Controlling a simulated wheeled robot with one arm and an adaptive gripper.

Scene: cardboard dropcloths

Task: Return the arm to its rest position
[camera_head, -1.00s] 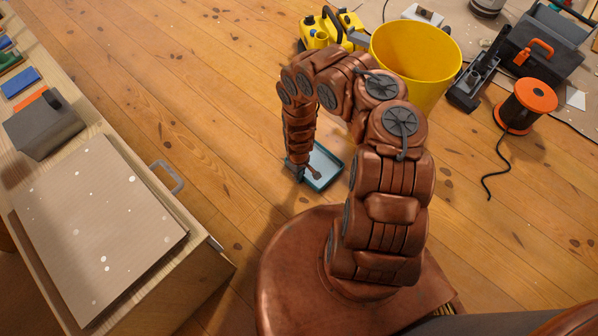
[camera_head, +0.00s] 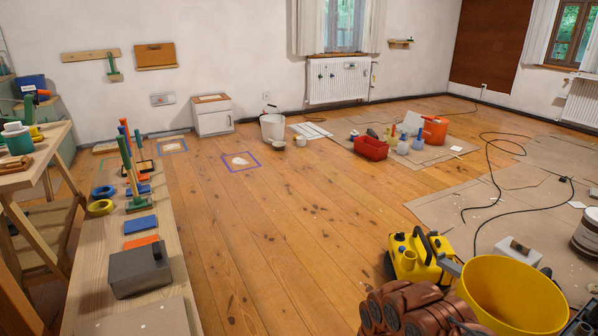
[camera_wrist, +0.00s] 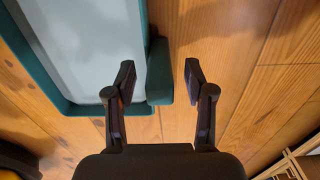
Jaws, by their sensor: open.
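In the head view only the upper part of my brown arm (camera_head: 415,310) shows at the bottom edge; my gripper and the tray are out of that view.
A yellow bucket (camera_head: 512,300) and a yellow machine (camera_head: 418,258) stand close to my arm. A wooden bench (camera_head: 150,235) with a grey box (camera_head: 138,270) runs along the left. Cardboard dropcloths (camera_head: 470,205) and a cable lie at right. The middle floor is clear.

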